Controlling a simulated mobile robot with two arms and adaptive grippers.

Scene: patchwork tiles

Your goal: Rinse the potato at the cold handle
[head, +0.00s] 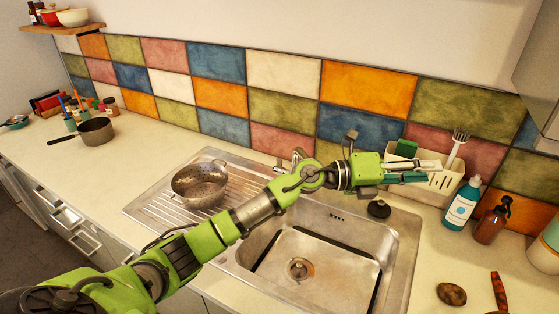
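A brown, roundish potato (451,294) lies on the counter at the lower right, beside the sink. The steel sink (330,255) is empty, with its drain showing. The tap (298,157) stands behind the sink and is partly hidden by my green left arm; I cannot make out a cold handle. My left gripper (432,170) reaches across the back of the sink and points right, in front of the cream caddy. Its fingers look apart with nothing between them. My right gripper is out of view.
A colander (200,184) sits on the drainboard. A black plug (379,209) lies behind the basin. A saucepan (95,132) stands far left.

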